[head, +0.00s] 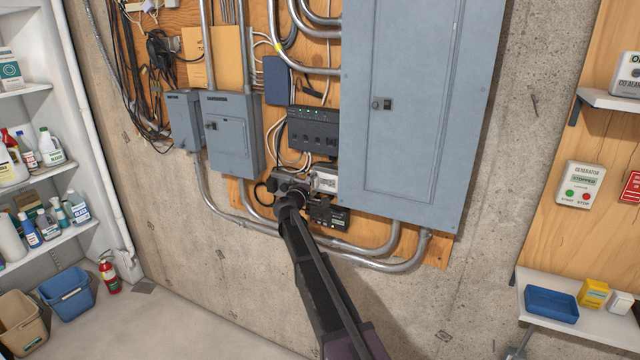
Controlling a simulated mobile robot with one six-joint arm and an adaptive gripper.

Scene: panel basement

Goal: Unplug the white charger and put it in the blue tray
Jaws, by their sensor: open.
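My gripper (291,189) is up at the lower part of the wooden panel board, just under the black unit with green lights. It is small and dark here, with its jaws open; the gap between the fingers is hard to make out. A small white block (325,180) shows just right of the gripper and may be the white charger; I cannot tell whether the gripper touches it. Its plug and socket are not clear. The blue tray (551,304) lies on the low white shelf at the right, far from the gripper, and looks empty.
A yellow box (593,294) and a small white box (620,302) stand right of the tray. The large grey panel (415,110), a smaller grey box (231,135) and metal conduits surround the gripper. Black cables (128,75) hang at upper left. Open floor lies lower left.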

